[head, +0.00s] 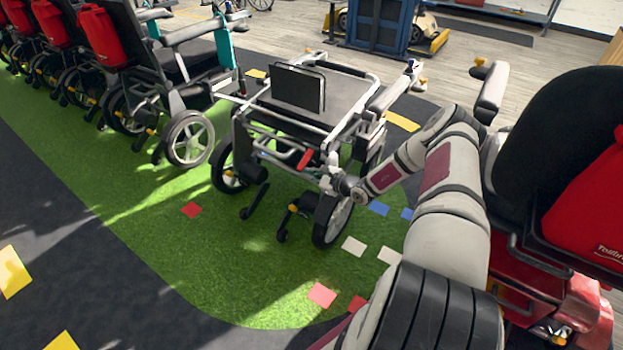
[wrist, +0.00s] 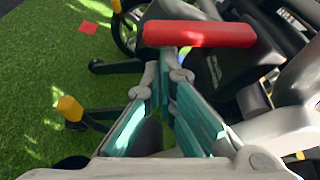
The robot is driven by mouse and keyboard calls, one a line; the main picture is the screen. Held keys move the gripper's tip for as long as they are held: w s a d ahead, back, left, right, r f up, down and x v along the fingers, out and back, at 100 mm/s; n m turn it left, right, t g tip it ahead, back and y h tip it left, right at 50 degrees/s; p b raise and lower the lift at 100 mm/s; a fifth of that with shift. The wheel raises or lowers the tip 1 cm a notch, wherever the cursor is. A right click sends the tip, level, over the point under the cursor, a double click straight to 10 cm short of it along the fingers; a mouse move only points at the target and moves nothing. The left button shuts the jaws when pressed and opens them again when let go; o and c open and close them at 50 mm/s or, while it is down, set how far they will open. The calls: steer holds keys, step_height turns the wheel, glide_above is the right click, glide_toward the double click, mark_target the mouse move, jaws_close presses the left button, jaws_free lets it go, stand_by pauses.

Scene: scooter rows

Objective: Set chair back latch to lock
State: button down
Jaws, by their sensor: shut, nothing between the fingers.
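A wheelchair (head: 335,105) stands on the green mat with its dark back panel (head: 298,88) low over the frame. A red lever (head: 305,159) sits at the near side of its frame; it looks like the back latch, but no lock marking is readable. In the wrist view the red lever (wrist: 198,33) lies roughly level across the top, just beyond my fingertips. My gripper (wrist: 167,75) has its teal fingers brought together at the tips, with nothing held. A small gap or light touch to the lever cannot be told. In the head view my gripper (head: 338,184) is by the chair's near right corner.
Another chair with a red bag (head: 590,205) stands close at the right, beside my arm. A row of chairs with red bags (head: 103,36) fills the upper left. A yellow-capped lever (wrist: 70,108) is left of my fingers. The green mat (head: 170,260) is open at front left.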

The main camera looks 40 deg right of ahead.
mark_target(302, 169)
steer(key=shift+s+a+r+m+p, duration=0.1)
steer(key=shift+a+r+m+p, duration=0.2)
steer(key=shift+r+m+p, duration=0.1)
stand_by(0.6)
steer(key=m, duration=0.1)
steer(key=r+m+y+p, duration=0.1)
steer(key=a+r+m+g+y, duration=0.1)
steer(key=shift+s+a+r, duration=0.1)
steer(key=shift+s+r, duration=0.05)
steer(key=shift+s, duration=0.1)
steer(key=shift+r+p, duration=0.2)
steer(key=shift+p, duration=0.15)
steer(key=shift+f, duration=0.15)
steer(key=shift+r+p, duration=0.5)
steer(key=shift+r, duration=0.35)
steer(key=shift+w+r, duration=0.1)
